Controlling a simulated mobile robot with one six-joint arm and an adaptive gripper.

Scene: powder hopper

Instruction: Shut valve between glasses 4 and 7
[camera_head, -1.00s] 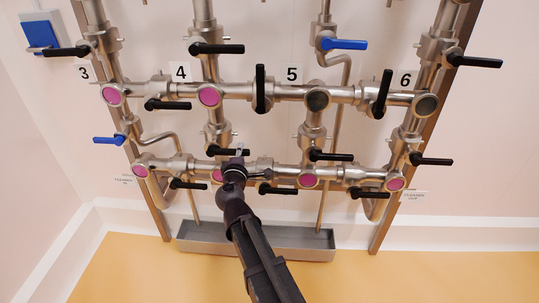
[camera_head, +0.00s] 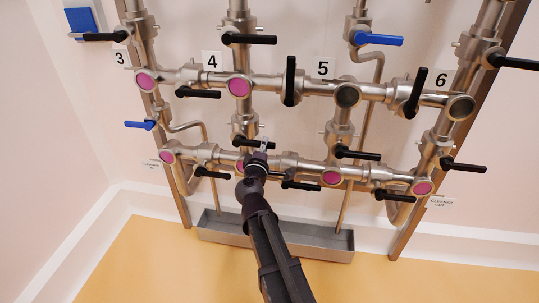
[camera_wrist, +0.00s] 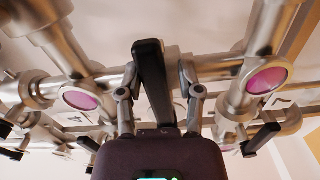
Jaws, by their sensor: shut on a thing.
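Glass 4 (camera_head: 238,87) is a round pink sight glass in the upper row, beside the label 4. A pink glass in the lower row (camera_head: 240,166), partly hidden by my arm, stands below it; I take it as glass 7, its label unclear. On the upright pipe between them is a valve with a black lever handle (camera_head: 246,142), pointing right, across the pipe. My gripper (camera_head: 264,146) is at this handle. In the wrist view the fingers (camera_wrist: 160,92) are shut around the black handle (camera_wrist: 153,75), with pink glasses left (camera_wrist: 80,100) and right (camera_wrist: 267,78).
Other black handles are close by, including one on the lower pipe (camera_head: 300,185) beside my arm and one right of it (camera_head: 357,154). A blue handle (camera_head: 140,125) is at the left. A grey trough (camera_head: 275,238) lies below the pipes. The floor in front is clear.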

